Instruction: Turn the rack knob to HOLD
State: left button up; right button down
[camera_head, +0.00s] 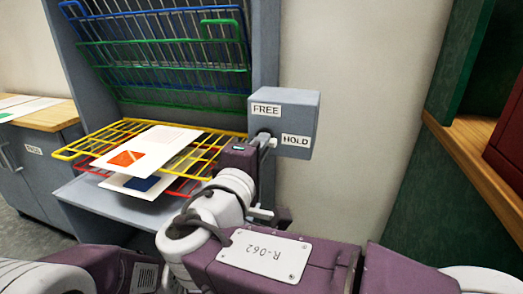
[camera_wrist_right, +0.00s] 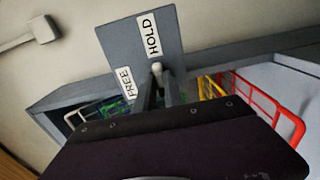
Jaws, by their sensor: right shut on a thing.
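The grey rack box (camera_head: 306,108) is fixed to the right side post of the rack. It carries a FREE label (camera_head: 266,109) at upper left and a HOLD label (camera_head: 296,140) at lower right. The pale knob (camera_wrist_right: 157,67) shows at the fingertips in the right wrist view, below the HOLD label and right of the FREE label. My right gripper (camera_wrist_right: 159,88) is shut on the knob, its two fingers either side of it. In the head view the fingers partly hide the knob, and which label it points to cannot be told. My left gripper is out of view.
A yellow wire shelf (camera_head: 100,133) with paper sheets (camera_head: 150,150) lies left of my right wrist, a red shelf beneath. Green and blue wire shelves (camera_head: 160,60) are tilted up above. A wooden shelf edge (camera_head: 480,160) and green panel stand at right.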

jog(key=c, duration=1.4)
grip_release()
jog(key=shift+c, duration=0.2)
jog(key=shift+s+a, duration=0.1)
jog(key=p+v, duration=0.3)
jog(key=v, duration=0.6)
